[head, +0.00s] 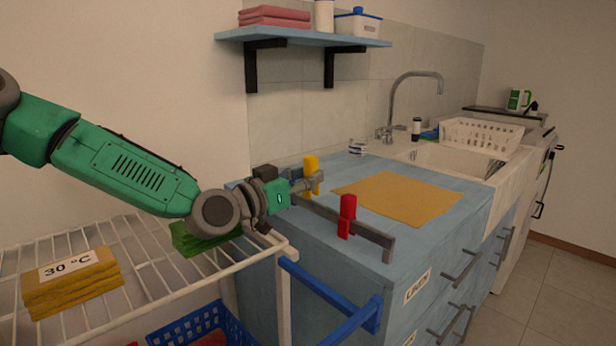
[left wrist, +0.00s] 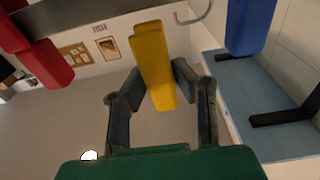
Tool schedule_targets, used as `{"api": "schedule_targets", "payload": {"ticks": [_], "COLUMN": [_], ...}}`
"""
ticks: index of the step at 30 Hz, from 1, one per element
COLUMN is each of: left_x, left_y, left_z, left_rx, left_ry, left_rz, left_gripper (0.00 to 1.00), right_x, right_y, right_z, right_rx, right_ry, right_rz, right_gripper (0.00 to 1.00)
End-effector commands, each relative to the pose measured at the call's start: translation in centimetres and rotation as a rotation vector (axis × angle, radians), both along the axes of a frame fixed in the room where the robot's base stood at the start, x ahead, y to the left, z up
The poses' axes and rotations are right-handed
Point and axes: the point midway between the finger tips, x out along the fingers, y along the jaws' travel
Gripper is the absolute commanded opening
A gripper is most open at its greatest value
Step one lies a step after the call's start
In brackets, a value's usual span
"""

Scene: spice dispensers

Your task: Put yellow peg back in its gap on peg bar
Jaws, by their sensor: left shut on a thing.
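The yellow peg (head: 311,163) stands upright between the fingers of my left gripper (head: 308,183), which is shut on it. The left wrist view also shows the yellow peg (left wrist: 154,60) between the two dark fingers (left wrist: 160,88). The grey peg bar (head: 372,233) runs along the counter's near edge, with a red peg (head: 347,213) on it. In the left wrist view the bar (left wrist: 90,14) shows at top left, with red at the left and a blue peg (left wrist: 248,25) at the right. I cannot tell whether the yellow peg touches the bar. My right gripper is not in view.
A blue counter (head: 440,235) carries an orange cloth (head: 400,197) and a small striped cup (head: 357,148). A white wire rack (head: 165,290) with folded yellow cloths (head: 70,285) and green cloths (head: 203,238) stands in front left. A blue rail (head: 325,290) sticks out below the bar.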

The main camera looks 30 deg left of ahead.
Motion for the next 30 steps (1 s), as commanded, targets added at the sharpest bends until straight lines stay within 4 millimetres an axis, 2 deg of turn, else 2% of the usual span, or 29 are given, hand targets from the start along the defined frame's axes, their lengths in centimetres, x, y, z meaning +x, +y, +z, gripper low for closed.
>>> {"api": "schedule_targets", "payload": {"ticks": [30], "left_x": [-0.2], "left_y": [-1.4], "left_z": [0.1], "left_rx": [0.001], "left_ry": [0.0], "left_rz": [-0.002], "left_gripper": [0.03], "right_x": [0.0], "right_y": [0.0], "right_z": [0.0], "right_rx": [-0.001], "right_ry": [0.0], "right_rz": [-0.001], "right_gripper": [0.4]}}
